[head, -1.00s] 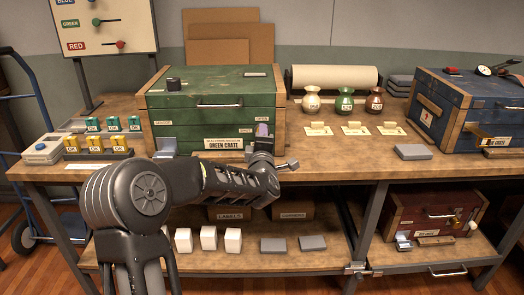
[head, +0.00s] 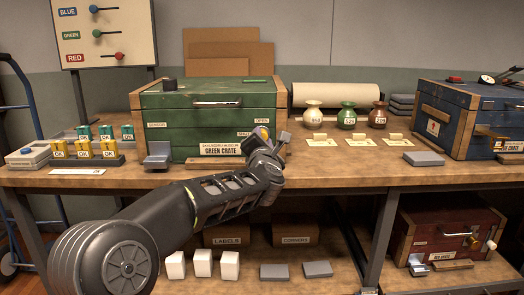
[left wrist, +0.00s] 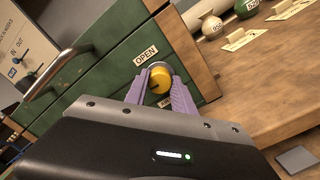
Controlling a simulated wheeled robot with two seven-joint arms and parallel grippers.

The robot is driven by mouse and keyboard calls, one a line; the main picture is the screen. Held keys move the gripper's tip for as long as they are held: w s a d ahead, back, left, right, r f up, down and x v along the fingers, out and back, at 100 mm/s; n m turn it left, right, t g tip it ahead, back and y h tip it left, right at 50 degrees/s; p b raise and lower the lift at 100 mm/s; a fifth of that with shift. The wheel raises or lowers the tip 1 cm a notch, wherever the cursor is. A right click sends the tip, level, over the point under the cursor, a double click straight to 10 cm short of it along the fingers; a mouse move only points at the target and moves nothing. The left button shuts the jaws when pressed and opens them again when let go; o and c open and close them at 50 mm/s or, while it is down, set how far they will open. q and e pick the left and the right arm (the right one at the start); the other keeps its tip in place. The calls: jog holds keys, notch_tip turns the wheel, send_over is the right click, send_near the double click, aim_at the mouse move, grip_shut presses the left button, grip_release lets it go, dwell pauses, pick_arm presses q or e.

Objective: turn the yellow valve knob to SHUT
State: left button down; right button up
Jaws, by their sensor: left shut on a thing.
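The yellow valve knob (left wrist: 160,79) is on the front of the green crate (head: 180,138), near its right edge. My left gripper (left wrist: 161,88) is shut on it, one purple finger on each side. In the head view the gripper (head: 262,136) is at the crate front and mostly hides the knob. The OPEN label (left wrist: 145,56) is above the knob. The SHUT label (head: 245,134) shows in the head view left of the gripper; a finger partly covers it in the wrist view. I cannot tell which label the knob points to. My right gripper is not in view.
Three small vases (head: 347,116) and a blue crate (head: 455,118) are to the right.

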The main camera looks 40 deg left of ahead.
pick_arm(q)
jog(key=shift+f+n+b, duration=0.1)
jog(key=shift+n+b, duration=0.2)
jog(key=shift+n, duration=0.1)
jog(key=c, duration=1.1)
grip_release()
jog(key=shift+o, duration=0.2)
jog(key=v, duration=0.7)
jog(key=shift+s+d, duration=0.25)
jog(key=shift+s, duration=0.05)
